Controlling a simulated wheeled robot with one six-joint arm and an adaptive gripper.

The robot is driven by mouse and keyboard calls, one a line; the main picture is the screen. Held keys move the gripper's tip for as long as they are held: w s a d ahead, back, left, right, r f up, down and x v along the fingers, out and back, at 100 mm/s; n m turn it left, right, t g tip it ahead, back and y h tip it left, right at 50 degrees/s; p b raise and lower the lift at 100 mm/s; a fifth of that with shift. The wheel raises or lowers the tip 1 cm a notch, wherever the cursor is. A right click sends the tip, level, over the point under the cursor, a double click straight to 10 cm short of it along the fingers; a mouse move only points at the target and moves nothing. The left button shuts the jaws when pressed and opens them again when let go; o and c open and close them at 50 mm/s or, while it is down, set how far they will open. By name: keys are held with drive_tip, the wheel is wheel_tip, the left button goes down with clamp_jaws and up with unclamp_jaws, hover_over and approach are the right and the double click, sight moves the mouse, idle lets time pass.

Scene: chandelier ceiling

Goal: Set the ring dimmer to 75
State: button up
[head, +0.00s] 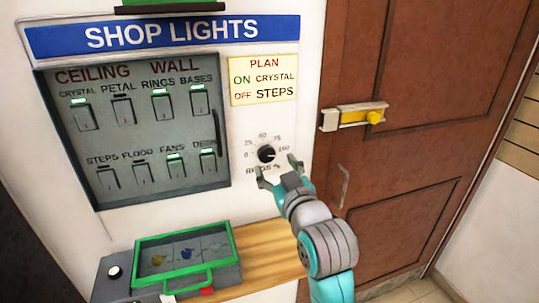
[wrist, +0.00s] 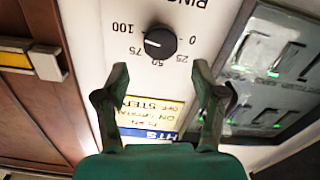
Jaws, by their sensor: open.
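The ring dimmer is a round black knob (head: 266,153) on the white wall panel, with a printed scale from 0 to 100 around it. It also shows in the wrist view (wrist: 160,42), where the picture is upside down. Its white pointer mark points to the side between 75 and 100; the exact value is hard to read. My gripper (head: 278,171) is open and empty, just below and in front of the knob. In the wrist view its two fingers (wrist: 160,72) are spread, with the knob beyond the tips and not touched.
A switch panel (head: 140,130) with several labelled switches is left of the knob. A yellow plan note (head: 264,80) is above it. A brown door (head: 430,100) with a yellow latch (head: 355,116) is to the right. A green-rimmed case (head: 186,255) sits on a wooden shelf (head: 265,252) below.

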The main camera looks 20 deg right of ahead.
sight(265, 156)
drive_tip(key=w, duration=0.6)
drive_tip(key=c, duration=1.1)
drive_tip(key=shift+c, duration=0.2)
drive_tip(key=shift+n, duration=0.3)
drive_tip(key=n, duration=0.4)
drive_tip(key=shift+a+f+n, duration=0.1)
drive_tip(key=shift+a+n, duration=0.1)
drive_tip(key=shift+n, duration=0.1)
drive_tip(key=shift+f+n, duration=0.1)
drive_tip(key=shift+n, duration=2.1)
